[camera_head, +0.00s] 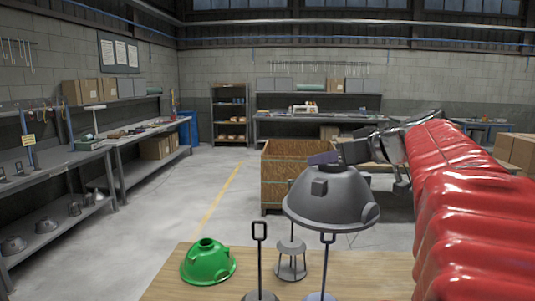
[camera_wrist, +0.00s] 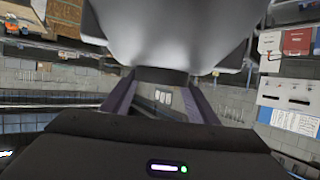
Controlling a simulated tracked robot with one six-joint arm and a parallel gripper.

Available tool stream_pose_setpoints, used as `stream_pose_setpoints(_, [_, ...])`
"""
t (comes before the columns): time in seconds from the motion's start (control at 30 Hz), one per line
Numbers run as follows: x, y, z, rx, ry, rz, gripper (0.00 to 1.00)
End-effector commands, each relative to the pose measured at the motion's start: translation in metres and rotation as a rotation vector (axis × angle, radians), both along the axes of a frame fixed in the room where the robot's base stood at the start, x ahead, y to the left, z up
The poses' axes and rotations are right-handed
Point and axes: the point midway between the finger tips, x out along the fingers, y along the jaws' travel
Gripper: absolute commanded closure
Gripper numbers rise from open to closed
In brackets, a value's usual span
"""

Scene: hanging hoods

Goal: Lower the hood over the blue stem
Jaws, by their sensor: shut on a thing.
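A dark grey dome-shaped hood (camera_head: 335,200) hangs in the air above the table's right part, roughly level. My gripper (camera_head: 326,159) is shut on the block at its top. In the wrist view, the purple fingers (camera_wrist: 160,98) close on a dark block, with the grey hood (camera_wrist: 175,30) beyond. A stem with a bluish tint and a looped top (camera_head: 328,262) stands just below the hood's rim in the picture. I cannot tell whether its top is in front of the rim or under it. A darker looped stem (camera_head: 259,262) stands to the left.
A green hood (camera_head: 208,264) sits on the wooden table (camera_head: 165,288) at left. A wooden crate (camera_head: 285,180) stands on the floor behind. Benches line the walls.

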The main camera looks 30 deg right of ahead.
Motion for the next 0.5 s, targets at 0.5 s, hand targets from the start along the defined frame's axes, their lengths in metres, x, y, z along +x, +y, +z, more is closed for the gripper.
stream_pose_setpoints(0.5, [-0.001, 0.000, -0.035, 0.001, -0.001, -0.001, 1.00])
